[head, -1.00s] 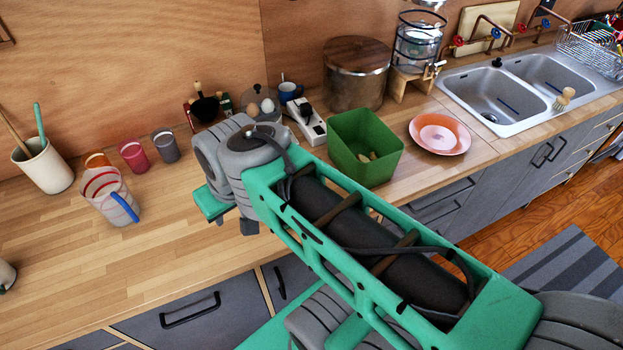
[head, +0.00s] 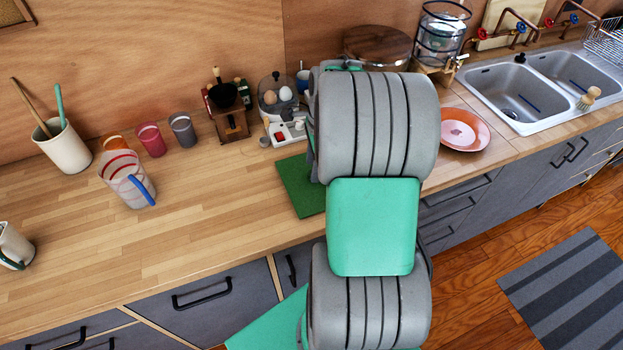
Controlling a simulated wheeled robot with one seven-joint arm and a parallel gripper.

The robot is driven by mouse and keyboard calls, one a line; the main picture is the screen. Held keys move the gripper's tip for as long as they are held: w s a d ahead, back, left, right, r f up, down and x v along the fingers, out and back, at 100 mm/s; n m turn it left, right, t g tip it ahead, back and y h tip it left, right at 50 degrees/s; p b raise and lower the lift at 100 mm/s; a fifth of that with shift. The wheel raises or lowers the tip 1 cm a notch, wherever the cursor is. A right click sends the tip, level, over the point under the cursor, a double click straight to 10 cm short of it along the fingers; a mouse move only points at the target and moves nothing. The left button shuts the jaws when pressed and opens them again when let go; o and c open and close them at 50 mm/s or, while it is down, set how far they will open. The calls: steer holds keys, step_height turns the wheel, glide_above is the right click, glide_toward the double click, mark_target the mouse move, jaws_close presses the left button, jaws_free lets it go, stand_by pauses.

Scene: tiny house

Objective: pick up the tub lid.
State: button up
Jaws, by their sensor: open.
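A flat dark green square piece (head: 298,187), which looks like the tub lid, lies on the wooden counter near its front edge. Its right part is hidden behind my arm. The matching green tub is hidden behind my arm now. My gripper cannot be made out; grey and green links of my arm fill the middle of the view and cover the place where it might be.
A striped jug (head: 127,180) and cups (head: 150,139) stand to the left. A grinder (head: 228,112), egg cooker (head: 278,97) and power strip (head: 287,132) are behind the lid. A pink plate (head: 463,130) lies right of my arm.

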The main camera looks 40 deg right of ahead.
step_height(320, 180, down, 2)
steer(key=shift+w+a+f, duration=0.15)
steer(key=shift+f, duration=0.05)
steer(key=shift+c, duration=0.3)
jaws_close()
